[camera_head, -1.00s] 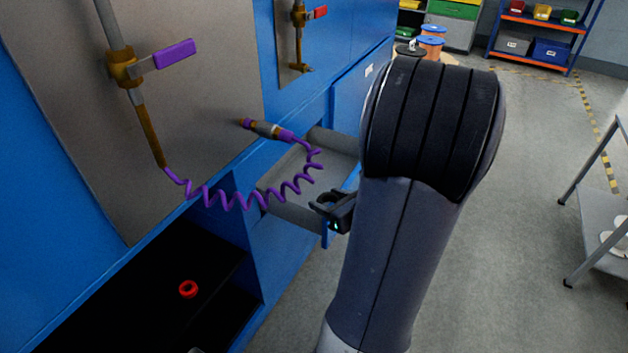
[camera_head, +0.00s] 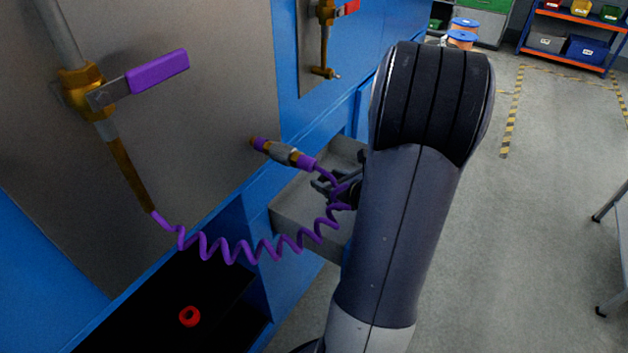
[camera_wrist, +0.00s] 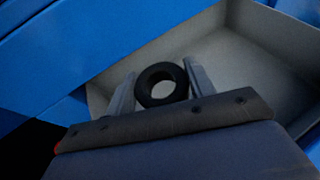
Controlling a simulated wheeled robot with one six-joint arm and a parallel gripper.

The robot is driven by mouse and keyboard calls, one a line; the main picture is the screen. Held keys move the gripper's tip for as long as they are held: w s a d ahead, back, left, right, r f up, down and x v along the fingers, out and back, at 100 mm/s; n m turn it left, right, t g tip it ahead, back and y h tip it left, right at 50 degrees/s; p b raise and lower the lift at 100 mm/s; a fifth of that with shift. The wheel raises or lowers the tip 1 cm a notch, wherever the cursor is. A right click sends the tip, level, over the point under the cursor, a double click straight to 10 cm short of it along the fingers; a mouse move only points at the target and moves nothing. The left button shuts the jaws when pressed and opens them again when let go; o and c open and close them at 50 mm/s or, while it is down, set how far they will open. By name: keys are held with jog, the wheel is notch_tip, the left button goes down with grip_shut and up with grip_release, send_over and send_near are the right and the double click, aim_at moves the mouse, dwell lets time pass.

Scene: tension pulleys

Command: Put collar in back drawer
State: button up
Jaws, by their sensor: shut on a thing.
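A black ring-shaped collar (camera_wrist: 161,85) sits between the two fingers of my gripper (camera_wrist: 160,80) in the wrist view. My gripper is shut on it, one finger at each side. Behind and below it is the inside of an open grey drawer (camera_wrist: 241,57). In the head view, the drawer (camera_head: 299,206) sticks out from the blue cabinet. My gripper (camera_head: 323,184) is over the drawer, partly hidden by the purple hose and my arm. I cannot make out the collar clearly in the head view.
A coiled purple hose (camera_head: 231,250) with a nozzle (camera_head: 283,153) hangs in front of the drawer and crosses near my gripper. A red ring (camera_head: 189,316) lies in a dark open compartment at the lower left. A purple-handled valve (camera_head: 157,73) stands at the upper left.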

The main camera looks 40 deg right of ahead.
jog(key=shift+s+f+b+x, duration=0.1)
jog(key=shift+f+b+x, duration=0.15)
jog(key=shift+x, duration=1.4)
jog(key=shift+s+f+b+x, duration=0.1)
jog(key=shift+f+b+x, duration=0.15)
jog(key=shift+x, duration=1.4)
jog(key=shift+s+f+b+x, duration=0.1)
jog(key=shift+f+b+x, duration=0.15)
jog(key=shift+x, duration=1.4)
jog(key=shift+f+b, duration=0.3)
jog(key=shift+b, duration=0.1)
jog(key=shift+f+b, duration=0.3)
jog(key=shift+b, duration=0.05)
jog(key=o, duration=1)
jog(key=shift+c, duration=0.2)
jog(key=shift+r, duration=0.1)
